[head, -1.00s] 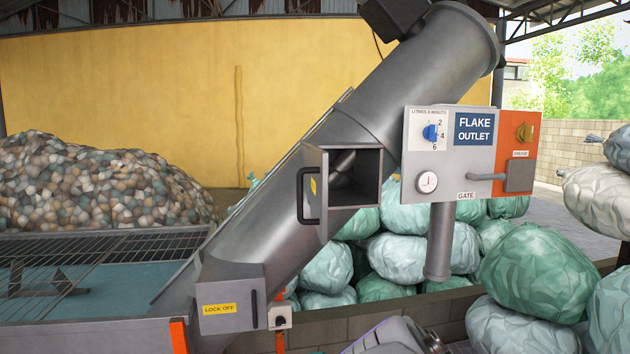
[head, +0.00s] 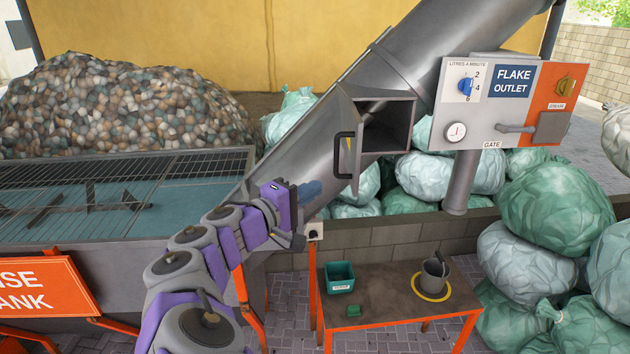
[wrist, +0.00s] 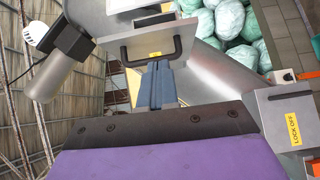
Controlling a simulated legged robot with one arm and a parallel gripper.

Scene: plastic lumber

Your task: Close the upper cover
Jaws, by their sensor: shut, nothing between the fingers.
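The upper cover (head: 350,112) is a grey metal door with a black handle (head: 343,155) and a yellow sticker. It stands swung open at the left side of a square box opening (head: 388,128) on the slanted tube. My gripper (head: 314,187) is below and left of the cover, its blue fingers together and empty. In the wrist view the fingers (wrist: 156,84) point towards the cover (wrist: 140,53) and its handle. They overlap the cover's lower edge in that view; I cannot tell whether they touch it.
A lower cover (wrist: 277,128) marked LOCK OFF shows at the right of the wrist view. The flake outlet panel (head: 505,105) is right of the opening. A low table (head: 385,300) holds a green bin (head: 339,277) and a grey bucket (head: 434,272). Filled bags (head: 555,205) lie at the right.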

